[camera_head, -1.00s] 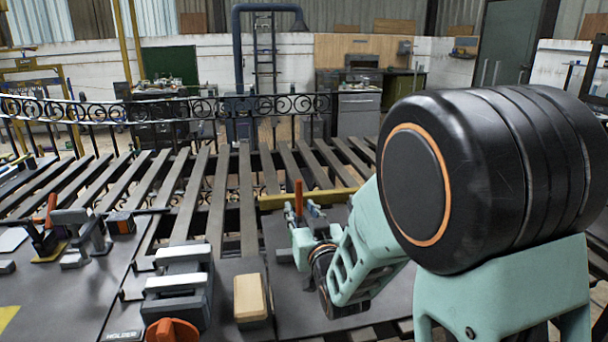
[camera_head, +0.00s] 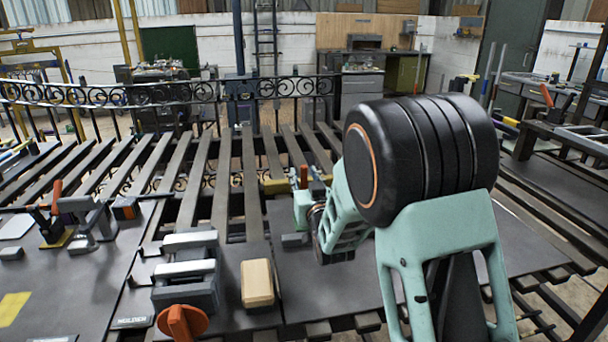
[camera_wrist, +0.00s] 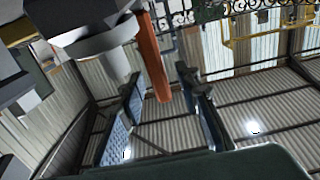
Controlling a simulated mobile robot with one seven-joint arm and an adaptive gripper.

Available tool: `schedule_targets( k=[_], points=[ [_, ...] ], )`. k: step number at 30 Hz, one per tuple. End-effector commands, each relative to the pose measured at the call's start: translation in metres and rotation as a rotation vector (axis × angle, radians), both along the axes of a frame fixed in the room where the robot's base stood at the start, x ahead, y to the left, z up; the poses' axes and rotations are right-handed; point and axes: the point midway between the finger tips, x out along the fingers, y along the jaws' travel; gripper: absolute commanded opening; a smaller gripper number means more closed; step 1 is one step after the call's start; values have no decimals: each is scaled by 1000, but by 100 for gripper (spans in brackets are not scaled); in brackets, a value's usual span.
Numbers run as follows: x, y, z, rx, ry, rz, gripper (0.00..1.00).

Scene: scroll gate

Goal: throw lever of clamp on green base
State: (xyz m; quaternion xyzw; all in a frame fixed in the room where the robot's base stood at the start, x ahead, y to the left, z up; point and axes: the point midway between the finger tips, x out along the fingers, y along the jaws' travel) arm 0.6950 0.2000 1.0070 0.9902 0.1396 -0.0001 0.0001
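An upright red-orange clamp lever (camera_head: 303,177) shows beyond my arm at the far middle of the work plates. Its clamp is mostly hidden by my arm, and I cannot make out a green base. In the wrist view the orange lever (camera_wrist: 155,62) hangs down from a grey and dark clamp body (camera_wrist: 95,35) at the upper left. My gripper (camera_wrist: 160,82) is open, with one blue-padded finger on each side of the lever. Gaps show between the lever and the fingers. In the head view my gripper (camera_head: 318,186) is largely hidden behind my wrist.
A grey vise-like holder (camera_head: 188,270) with an orange knob (camera_head: 182,322) and a wooden block (camera_head: 257,283) stand left of my arm. Another clamp with an orange handle (camera_head: 54,196) on a yellow base is at far left. The right-hand plate (camera_head: 525,245) looks clear.

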Motion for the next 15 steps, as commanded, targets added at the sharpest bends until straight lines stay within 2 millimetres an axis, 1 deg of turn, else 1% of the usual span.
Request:
schedule_targets(
  k=[4,12,15],
  points=[
    [6,2,0,0,0,0,30],
    [7,2,0,0,0,0,30],
    [7,2,0,0,0,0,19]
  ],
)
